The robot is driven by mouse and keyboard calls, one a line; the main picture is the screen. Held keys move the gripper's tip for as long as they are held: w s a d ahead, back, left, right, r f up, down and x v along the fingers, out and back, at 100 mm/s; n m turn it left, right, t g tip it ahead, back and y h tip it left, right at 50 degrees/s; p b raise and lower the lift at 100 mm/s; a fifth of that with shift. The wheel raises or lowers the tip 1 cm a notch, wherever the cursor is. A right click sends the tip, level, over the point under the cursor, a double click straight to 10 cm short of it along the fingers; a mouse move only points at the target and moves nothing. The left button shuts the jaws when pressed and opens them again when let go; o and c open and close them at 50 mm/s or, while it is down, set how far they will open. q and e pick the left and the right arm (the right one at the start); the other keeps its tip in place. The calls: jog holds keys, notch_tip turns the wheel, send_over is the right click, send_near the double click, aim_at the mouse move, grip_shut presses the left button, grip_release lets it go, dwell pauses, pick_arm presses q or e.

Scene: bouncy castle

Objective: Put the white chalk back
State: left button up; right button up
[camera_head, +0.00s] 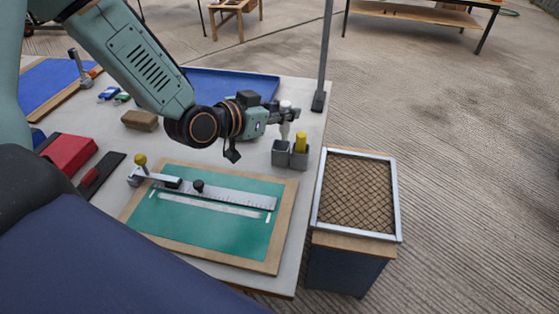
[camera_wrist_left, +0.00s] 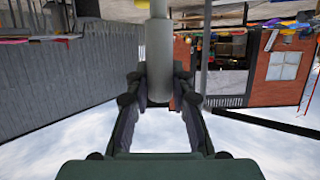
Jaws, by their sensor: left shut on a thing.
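My left gripper (camera_head: 287,114) is shut on the white chalk (camera_head: 285,131), a pale stick held upright. Its top shows above the fingers and its lower part below them. In the left wrist view the chalk (camera_wrist_left: 159,62) stands between the two fingers (camera_wrist_left: 158,90). The chalk's lower end is at the mouth of the left grey cup (camera_head: 280,154). I cannot tell whether its tip is inside or just above. The right grey cup (camera_head: 299,160), close beside it, holds a yellow chalk (camera_head: 301,142) upright. My right gripper is not in view.
A green board (camera_head: 200,235) with a metal ruler (camera_head: 225,194) lies in front of the cups. A dark post (camera_head: 325,60) rises behind them at the table edge. A blue tray (camera_head: 225,82) lies behind my arm. A mesh-topped box (camera_head: 397,210) stands to the right.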

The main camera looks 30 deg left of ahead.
aim_at(281, 126)
pick_arm(q)
jog(key=shift+w+a+n+y, duration=0.7)
jog(key=shift+w+a+y, duration=0.1)
jog(key=shift+w, duration=0.3)
jog(key=shift+t, duration=0.3)
notch_tip(281, 126, down, 5)
jog(key=shift+s+a+f+b, duration=0.1)
jog(key=shift+s+f+b, duration=0.05)
jog(key=shift+b, duration=0.95)
jog(key=shift+f, duration=0.55)
notch_tip(281, 126, down, 3)
jog(key=shift+a+f+b, duration=0.1)
jog(key=shift+a+b, duration=0.05)
jog(key=shift+b, duration=0.55)
jog(key=shift+f, duration=0.1)
